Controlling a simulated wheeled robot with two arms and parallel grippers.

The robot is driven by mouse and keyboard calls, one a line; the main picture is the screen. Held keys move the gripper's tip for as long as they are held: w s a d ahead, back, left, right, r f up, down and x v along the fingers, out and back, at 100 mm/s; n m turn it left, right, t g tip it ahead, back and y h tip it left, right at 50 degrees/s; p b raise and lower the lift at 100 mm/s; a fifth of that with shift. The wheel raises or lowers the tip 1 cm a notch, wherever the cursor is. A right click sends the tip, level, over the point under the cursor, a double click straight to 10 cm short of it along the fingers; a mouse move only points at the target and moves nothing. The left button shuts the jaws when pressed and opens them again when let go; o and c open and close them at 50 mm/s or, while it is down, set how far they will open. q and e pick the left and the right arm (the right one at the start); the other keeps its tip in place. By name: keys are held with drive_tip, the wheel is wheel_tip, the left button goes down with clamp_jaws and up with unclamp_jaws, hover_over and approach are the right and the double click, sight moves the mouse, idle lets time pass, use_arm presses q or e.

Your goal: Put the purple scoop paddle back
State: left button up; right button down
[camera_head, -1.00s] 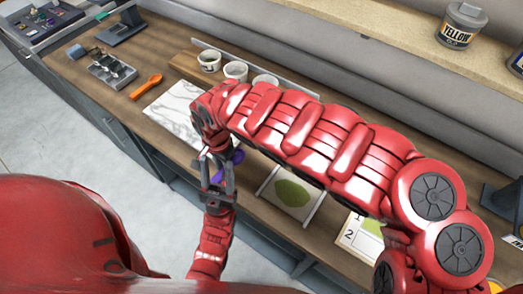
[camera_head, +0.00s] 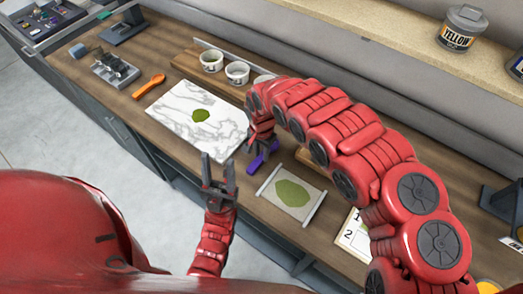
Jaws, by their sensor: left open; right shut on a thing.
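The purple scoop paddle (camera_head: 257,164) is at my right gripper (camera_head: 261,147), just right of the marble slab and left of the white-edged sheet. The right gripper is shut on it; the arm hides part of the grip. I cannot tell whether the paddle touches the counter. My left gripper (camera_head: 219,172) is open and empty, in front of the slab near the counter's front edge.
The marble slab (camera_head: 180,115) bears a green ink patch (camera_head: 201,115). An orange paddle (camera_head: 149,86) lies left of it, near a metal holder (camera_head: 113,70). White cups (camera_head: 237,72) stand behind. The sheet (camera_head: 292,193) has a green patch. A numbered card (camera_head: 354,237) lies further right.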

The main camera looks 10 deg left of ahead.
sight(261, 156)
drive_tip(key=shift+f, duration=0.1)
drive_tip(key=c, duration=0.7)
unclamp_jaws()
drive_tip(key=shift+o, duration=0.2)
drive_tip(key=shift+w+r, duration=0.1)
drive_tip(key=shift+r, duration=0.45)
wheel_tip(261, 156, up, 5)
drive_tip(key=shift+d+f+b, duration=0.1)
drive_tip(key=shift+f+b, duration=0.05)
drive_tip(key=shift+b, duration=0.2)
wheel_tip(261, 156, up, 6)
drive_tip(key=p, duration=0.2)
